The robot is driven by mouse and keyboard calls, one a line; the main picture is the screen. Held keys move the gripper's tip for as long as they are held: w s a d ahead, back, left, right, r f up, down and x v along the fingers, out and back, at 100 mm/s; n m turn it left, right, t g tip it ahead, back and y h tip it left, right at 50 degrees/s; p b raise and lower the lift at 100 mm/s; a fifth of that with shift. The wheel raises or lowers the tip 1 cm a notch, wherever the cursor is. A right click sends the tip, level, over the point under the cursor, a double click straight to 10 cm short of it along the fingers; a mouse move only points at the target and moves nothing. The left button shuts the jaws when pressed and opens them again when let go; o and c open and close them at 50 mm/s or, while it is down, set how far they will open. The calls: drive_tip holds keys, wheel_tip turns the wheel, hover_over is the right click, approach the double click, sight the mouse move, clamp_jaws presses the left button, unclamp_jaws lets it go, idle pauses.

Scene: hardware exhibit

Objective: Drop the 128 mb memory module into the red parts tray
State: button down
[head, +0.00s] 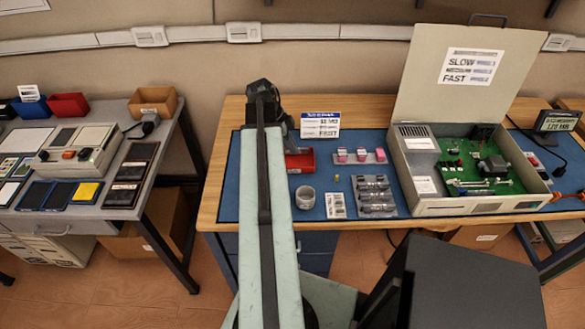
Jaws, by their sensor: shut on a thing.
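My gripper (264,103) is at the far end of my raised arm, above the back left of the blue mat. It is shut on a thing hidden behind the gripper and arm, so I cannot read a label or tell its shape. A red tray (301,162) lies on the mat just right of my arm, lower in the picture than the gripper. Its left part is hidden by the arm. I cannot pick out the 128 mb memory module. A grey rack (391,209) with several dark grey pieces stands on the mat, their labels too small to read.
A beige open computer case (454,208) with a raised lid stands right of the rack. A grey round cup (305,197), a white label card (336,205), pink-topped pieces (361,154) and a sign (320,125) stand nearby. A second red bin (68,105) is on the left table.

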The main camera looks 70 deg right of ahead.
drive_tip(key=shift+f, duration=0.2)
drive_tip(key=c, duration=1.5)
unclamp_jaws()
drive_tip(key=p+v, duration=0.7)
drive_tip(key=v, duration=0.1)
drive_tip(key=shift+p, duration=0.3)
drive_tip(key=shift+f, duration=0.1)
